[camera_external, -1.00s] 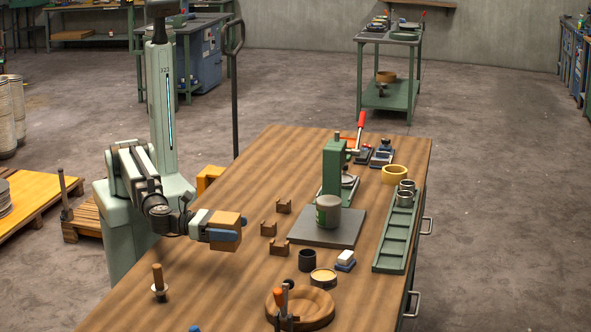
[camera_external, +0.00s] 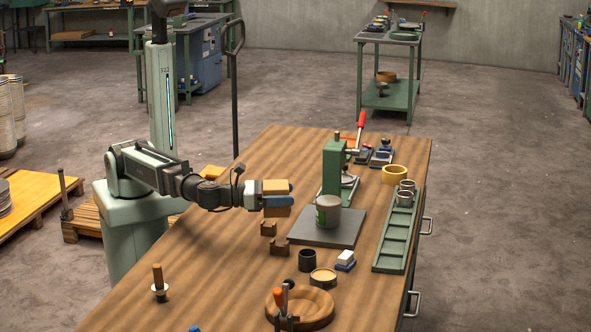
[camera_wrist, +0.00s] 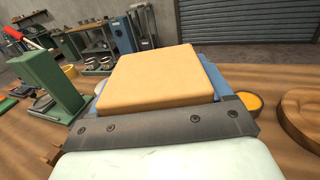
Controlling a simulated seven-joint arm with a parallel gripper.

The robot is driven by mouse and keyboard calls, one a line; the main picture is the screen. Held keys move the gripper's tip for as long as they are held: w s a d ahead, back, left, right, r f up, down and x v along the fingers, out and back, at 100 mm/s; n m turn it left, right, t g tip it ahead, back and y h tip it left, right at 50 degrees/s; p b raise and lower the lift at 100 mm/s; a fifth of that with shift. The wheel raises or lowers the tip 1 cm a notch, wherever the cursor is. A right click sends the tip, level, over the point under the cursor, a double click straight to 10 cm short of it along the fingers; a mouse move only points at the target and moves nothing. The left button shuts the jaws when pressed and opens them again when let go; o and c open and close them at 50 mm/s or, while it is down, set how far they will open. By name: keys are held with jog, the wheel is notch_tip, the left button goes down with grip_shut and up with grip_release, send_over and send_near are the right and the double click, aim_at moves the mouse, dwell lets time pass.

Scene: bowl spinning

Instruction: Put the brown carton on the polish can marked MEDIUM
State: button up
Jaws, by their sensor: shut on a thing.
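The brown carton (camera_external: 276,211) is clamped between the blue fingers of my gripper (camera_external: 279,201), held above the bench at the left of the dark plate. In the wrist view the carton (camera_wrist: 155,75) fills the middle, with a blue finger along each side. A grey can (camera_external: 328,204) with a green label stands upright on the dark plate, a little right of and apart from the carton. Its label is too small to read, so I cannot confirm the word MEDIUM.
A green lever press (camera_external: 335,165) stands behind the can. Brown notched blocks (camera_external: 279,248) sit below and near the carton. A black cup (camera_external: 307,260), an open tin (camera_external: 323,277) and a wooden bowl (camera_external: 320,305) are in front. A green rack (camera_external: 392,250) lies right.

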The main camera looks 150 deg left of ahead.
jog(key=s+a+r+n+g+y, duration=0.1)
jog(key=s+a+r+n+g, duration=0.3)
jog(key=a, duration=0.6)
jog(key=s+a+r+m+y, duration=0.15)
jog(key=s+a, duration=0.35)
jog(key=a, duration=0.5)
jog(key=m+t+h, duration=0.2)
jog(key=t, duration=0.1)
send_over(335, 200)
jog(key=shift+s+f, duration=0.1)
jog(key=shift+f, duration=4)
jog(key=shift+f, duration=0.15)
jog(key=o, duration=1.1)
jog(key=shift+n, duration=0.25)
